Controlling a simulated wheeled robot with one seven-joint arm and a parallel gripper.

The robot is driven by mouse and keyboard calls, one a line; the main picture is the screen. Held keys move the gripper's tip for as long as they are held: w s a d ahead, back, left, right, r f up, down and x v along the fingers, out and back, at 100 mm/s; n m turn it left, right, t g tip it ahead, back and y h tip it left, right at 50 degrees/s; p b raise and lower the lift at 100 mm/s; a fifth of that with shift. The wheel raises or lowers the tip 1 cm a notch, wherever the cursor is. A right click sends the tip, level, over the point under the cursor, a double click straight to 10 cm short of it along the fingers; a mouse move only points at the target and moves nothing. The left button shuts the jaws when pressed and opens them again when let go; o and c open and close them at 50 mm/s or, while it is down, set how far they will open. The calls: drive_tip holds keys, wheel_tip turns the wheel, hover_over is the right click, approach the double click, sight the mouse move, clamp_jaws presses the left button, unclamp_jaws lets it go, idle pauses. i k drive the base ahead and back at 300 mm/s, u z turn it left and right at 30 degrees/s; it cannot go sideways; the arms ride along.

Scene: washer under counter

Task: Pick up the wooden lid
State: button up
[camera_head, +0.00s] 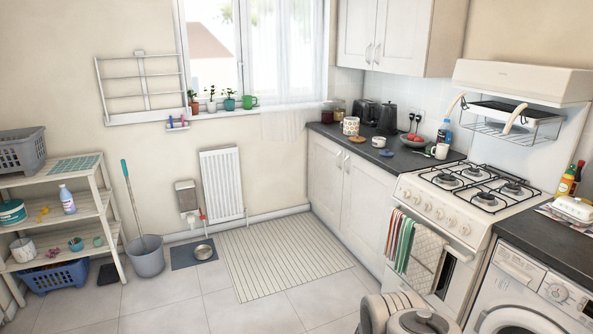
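A small flat round brown disc, which looks like the wooden lid (357,139), lies on the dark counter (330,131) at the back right in the head view. It lies just in front of a white patterned canister (350,126). A flat blue disc (387,153) lies further right on the same counter. Grey rounded parts of my own arm show at the bottom edge, far from the lid. My gripper's fingers do not show, so I cannot see whether they hold anything.
A small dark-and-white cup (378,142), a bowl of red fruit (413,139), a white mug (440,151), a toaster (367,113) and a kettle (387,121) stand near the lid. The gas stove (437,215) is to the right. Open floor and a striped mat (282,257) lie before the cabinets.

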sight(355, 138)
drive_tip(key=z, duration=0.1)
drive_tip(key=i, duration=2.65)
drive_tip(key=u, duration=0.2)
drive_tip(key=i, duration=2.85)
drive_tip(key=u, duration=0.25)
